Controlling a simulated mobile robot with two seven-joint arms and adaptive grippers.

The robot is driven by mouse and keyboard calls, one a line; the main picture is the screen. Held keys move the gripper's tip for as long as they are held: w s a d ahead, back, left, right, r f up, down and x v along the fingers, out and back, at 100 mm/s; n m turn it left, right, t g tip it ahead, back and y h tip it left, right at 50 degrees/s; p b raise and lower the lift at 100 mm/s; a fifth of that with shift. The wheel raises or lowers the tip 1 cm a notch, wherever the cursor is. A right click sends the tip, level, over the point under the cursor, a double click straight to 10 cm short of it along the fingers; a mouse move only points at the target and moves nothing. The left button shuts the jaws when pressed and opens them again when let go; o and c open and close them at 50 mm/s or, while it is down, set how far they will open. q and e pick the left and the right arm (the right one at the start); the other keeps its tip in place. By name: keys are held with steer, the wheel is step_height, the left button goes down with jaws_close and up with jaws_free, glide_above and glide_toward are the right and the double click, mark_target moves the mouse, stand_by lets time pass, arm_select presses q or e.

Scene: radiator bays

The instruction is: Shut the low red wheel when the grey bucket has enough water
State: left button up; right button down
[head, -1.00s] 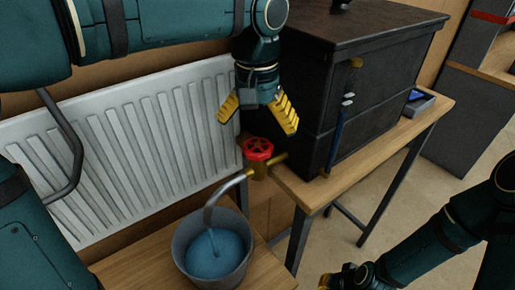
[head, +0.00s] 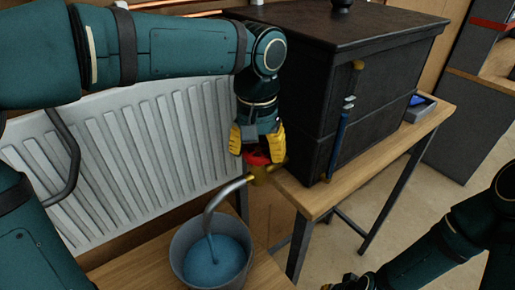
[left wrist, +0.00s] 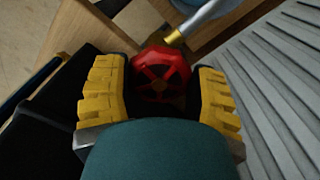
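The low red wheel (head: 257,158) sits on a brass valve beside the radiator; in the left wrist view the red wheel (left wrist: 160,75) lies between my fingers. My left gripper (head: 258,150) is lowered over it, its yellow fingers on either side of the wheel, with dark gaps between fingers and rim. The grey bucket (head: 184,262) stands on a wooden surface below the bent spout (head: 220,196). A thin stream runs into blue water (head: 214,262), whose surface lies some way below the rim. My right gripper (head: 340,284) is at the bottom edge, mostly cut off.
A white radiator (head: 120,165) stands behind the bucket. A black cabinet (head: 300,80) with a blue-handled tool (head: 340,135) at its side is on a wooden table (head: 315,200) right of the wheel. A small tray (head: 420,110) lies on that table. Floor is open at the right.

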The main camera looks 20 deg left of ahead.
arm_select(q)
steer(key=shift+m, duration=0.3)
steer(key=shift+m+p, duration=0.8)
steer(key=shift+m, duration=0.1)
steer(key=m+p, duration=0.1)
steer(key=m, duration=0.2)
steer(key=shift+a+p, duration=0.15)
steer(key=shift+p, duration=0.25)
steer(key=shift+f+m+p, duration=0.1)
steer(key=shift+m+p, duration=0.65)
steer(key=shift+m, duration=1.25)
steer(key=o, duration=1.3)
steer(key=shift+c, duration=0.2)
